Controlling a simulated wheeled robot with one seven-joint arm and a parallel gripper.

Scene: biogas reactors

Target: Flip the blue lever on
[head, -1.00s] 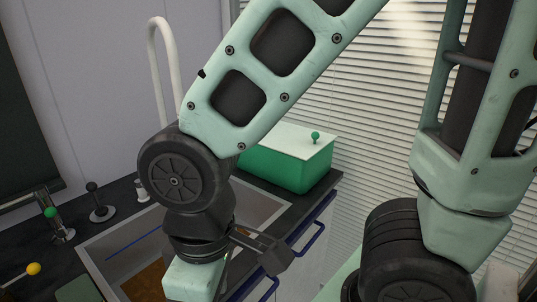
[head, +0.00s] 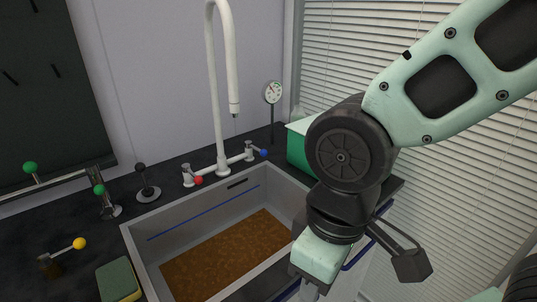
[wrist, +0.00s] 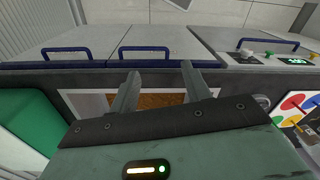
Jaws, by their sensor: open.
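The blue lever (head: 263,153) is a small handle with a blue ball on the right side of the white tap (head: 222,168) behind the sink. It points to the right. A matching handle with a red ball (head: 198,180) is on the tap's left side. My gripper (wrist: 160,82) shows in the wrist view with two fingers apart and nothing between them. In the head view my wrist is over the sink's front right, nearer than the blue lever and apart from it; the fingers are mostly hidden there. The wrist view does not show the lever.
The sink (head: 140,245) holds brown material. A gauge (head: 272,93) on a post and a green box (head: 298,150) stand right of the tap. Green, black and yellow knobbed levers (head: 79,243) and a sponge (head: 118,281) are at left. Blue-handled drawers (wrist: 145,53) line the front.

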